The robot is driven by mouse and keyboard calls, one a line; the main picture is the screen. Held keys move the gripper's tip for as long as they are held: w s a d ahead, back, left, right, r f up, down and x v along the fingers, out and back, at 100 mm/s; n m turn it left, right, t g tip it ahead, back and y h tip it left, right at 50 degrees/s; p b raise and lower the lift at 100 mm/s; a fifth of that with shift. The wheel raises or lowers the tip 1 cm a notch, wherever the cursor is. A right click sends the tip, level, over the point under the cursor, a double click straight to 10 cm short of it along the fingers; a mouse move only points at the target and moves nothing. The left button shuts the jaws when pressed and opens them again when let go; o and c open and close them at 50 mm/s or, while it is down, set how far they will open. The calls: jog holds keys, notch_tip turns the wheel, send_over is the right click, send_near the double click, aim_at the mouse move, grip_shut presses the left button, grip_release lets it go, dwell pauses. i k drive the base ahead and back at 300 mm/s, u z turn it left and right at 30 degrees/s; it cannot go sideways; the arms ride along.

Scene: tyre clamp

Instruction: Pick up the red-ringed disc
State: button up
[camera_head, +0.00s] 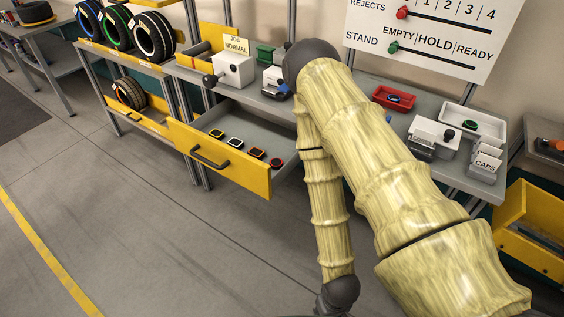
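A small dark disc with a red ring (276,162) lies in the open yellow-fronted drawer (222,162), at the right end of a slanting row of small ringed pieces. It looks round and lies flat on the grey drawer floor. My arm passes just to the right of the drawer and bends down to a dark joint at the bottom edge of the picture. My gripper's fingers do not show, so I cannot see where they are relative to the disc.
The workbench above holds a white clamp box (233,70), a red tray (394,97) and a white tray (472,121). Floor in front of the drawer is clear.

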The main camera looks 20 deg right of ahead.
aim_at(276, 164)
jog(key=u, duration=1.95)
jog(key=i, duration=1.6)
jog(key=z, duration=3.15)
